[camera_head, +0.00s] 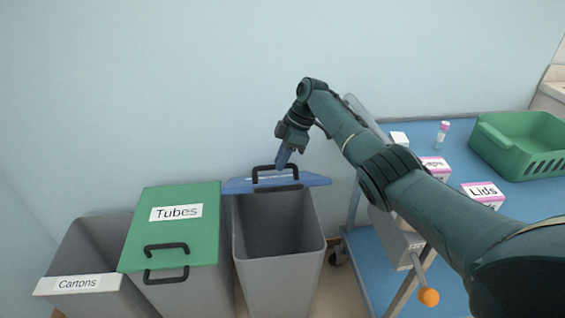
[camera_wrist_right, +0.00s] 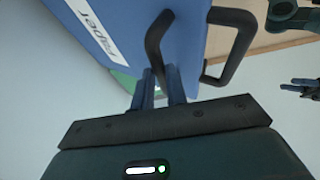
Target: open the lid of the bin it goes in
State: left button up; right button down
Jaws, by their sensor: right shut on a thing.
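The blue lid (camera_head: 312,180) of the right-hand grey bin (camera_head: 278,262) stands raised at the bin's back, and the bin's mouth is open. Its label reads "Paper" in the right wrist view, where the blue lid (camera_wrist_right: 187,25) fills the top. My right gripper (camera_head: 282,160) is above the lid, shut on its black handle (camera_head: 258,172). In the right wrist view the fingers (camera_wrist_right: 165,90) meet the handle (camera_wrist_right: 240,50); the exact contact is partly hidden. My left gripper (camera_wrist_right: 297,85) shows small at the right edge of that view, too small to read its jaws.
Left of the open bin stand a bin with a shut green "Tubes" lid (camera_head: 185,225) and an open "Cartons" bin (camera_head: 95,245). A blue-topped cart (camera_head: 400,128) on the right carries a green basket (camera_head: 520,150) and a "Lids" box (camera_head: 484,193). The wall is close behind.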

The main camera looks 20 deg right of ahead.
jog(key=shift+d+f, duration=0.15)
jog(key=shift+f, duration=0.2)
jog(key=c, duration=1.8)
grip_release()
jog(key=shift+f, duration=0.1)
jog(key=shift+o, duration=0.9)
jog(key=shift+w+f, duration=0.15)
jog(key=shift+w, duration=0.1)
pick_arm(q)
jog(key=shift+w+d+f, duration=0.15)
jog(key=shift+d+f, duration=0.05)
jog(key=shift+f, duration=0.1)
pick_arm(e)
jog(key=shift+o, duration=1.1)
jog(key=shift+r, duration=0.2)
pick_arm(q)
jog(key=shift+d+f+p, duration=0.1)
jog(key=shift+d+p, duration=0.05)
jog(key=shift+p, duration=0.35)
pick_arm(e)
jog(key=v, duration=1.3)
jog(key=shift+r, duration=0.1)
